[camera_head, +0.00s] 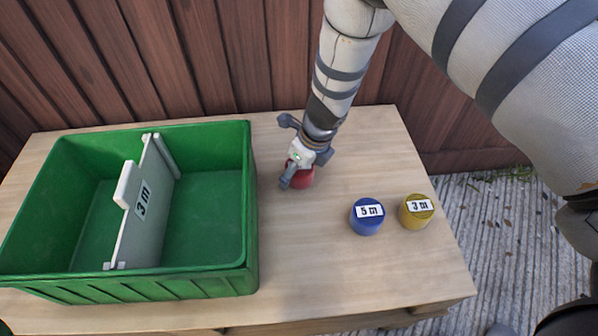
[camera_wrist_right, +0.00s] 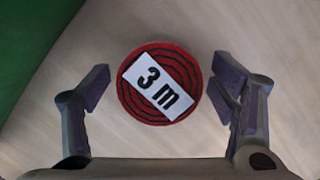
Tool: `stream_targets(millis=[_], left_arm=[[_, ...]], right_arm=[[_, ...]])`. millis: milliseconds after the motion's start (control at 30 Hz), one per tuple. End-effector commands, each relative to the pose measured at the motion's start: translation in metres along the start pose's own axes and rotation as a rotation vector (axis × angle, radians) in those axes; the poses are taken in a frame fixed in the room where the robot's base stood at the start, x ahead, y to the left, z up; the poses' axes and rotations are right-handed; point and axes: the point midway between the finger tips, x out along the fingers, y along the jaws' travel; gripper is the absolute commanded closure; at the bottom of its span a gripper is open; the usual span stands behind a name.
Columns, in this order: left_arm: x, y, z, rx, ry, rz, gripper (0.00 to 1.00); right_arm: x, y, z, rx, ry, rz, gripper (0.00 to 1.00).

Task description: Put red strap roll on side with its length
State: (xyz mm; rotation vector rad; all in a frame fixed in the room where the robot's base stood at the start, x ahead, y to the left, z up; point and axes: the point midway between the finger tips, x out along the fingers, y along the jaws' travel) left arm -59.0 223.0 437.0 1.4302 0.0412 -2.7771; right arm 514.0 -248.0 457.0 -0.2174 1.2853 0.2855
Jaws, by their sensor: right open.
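The red strap roll (camera_head: 303,178) stands on the wooden table, mostly hidden by my right gripper in the head view. In the right wrist view the red roll (camera_wrist_right: 160,84) lies between the fingers, with a white "3 m" label on top. My right gripper (camera_head: 292,152) is open around it, with a gap on each side in the wrist view (camera_wrist_right: 162,90). The green crate (camera_head: 252,215) stands to the left, split by a white divider (camera_head: 154,200) labelled "3 m". The crate's compartments look empty. My left gripper is not in view.
A blue roll (camera_head: 367,217) labelled "5 m" and a yellow roll (camera_head: 416,212) labelled "3 m" stand at the right of the table (camera_head: 310,265). A wooden fence (camera_head: 230,60) rises behind the table. The table's front middle is clear.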

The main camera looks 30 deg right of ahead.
Motion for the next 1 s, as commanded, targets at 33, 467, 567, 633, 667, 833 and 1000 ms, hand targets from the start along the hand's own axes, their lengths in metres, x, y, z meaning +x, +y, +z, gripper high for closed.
stream_targets(millis=[33,467,567,633,667,833,1000], left_arm=[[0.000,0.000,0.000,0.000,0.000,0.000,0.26],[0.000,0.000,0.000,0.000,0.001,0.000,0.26],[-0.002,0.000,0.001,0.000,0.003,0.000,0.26],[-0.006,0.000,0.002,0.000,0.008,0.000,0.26],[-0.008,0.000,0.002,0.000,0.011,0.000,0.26],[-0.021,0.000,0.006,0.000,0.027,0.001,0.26],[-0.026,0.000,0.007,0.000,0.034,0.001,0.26]], right_arm=[[0.000,0.000,0.000,0.000,0.000,0.000,0.26],[-0.001,0.000,0.000,0.000,0.000,0.000,0.78],[-0.007,0.000,0.002,-0.001,-0.001,-0.001,0.78],[-0.021,-0.001,0.007,-0.004,-0.004,-0.003,0.78],[-0.029,0.000,0.010,-0.003,-0.005,-0.003,0.78],[-0.073,0.000,0.022,-0.004,-0.005,-0.002,0.78],[-0.095,0.000,0.027,-0.001,-0.001,-0.001,0.78]])
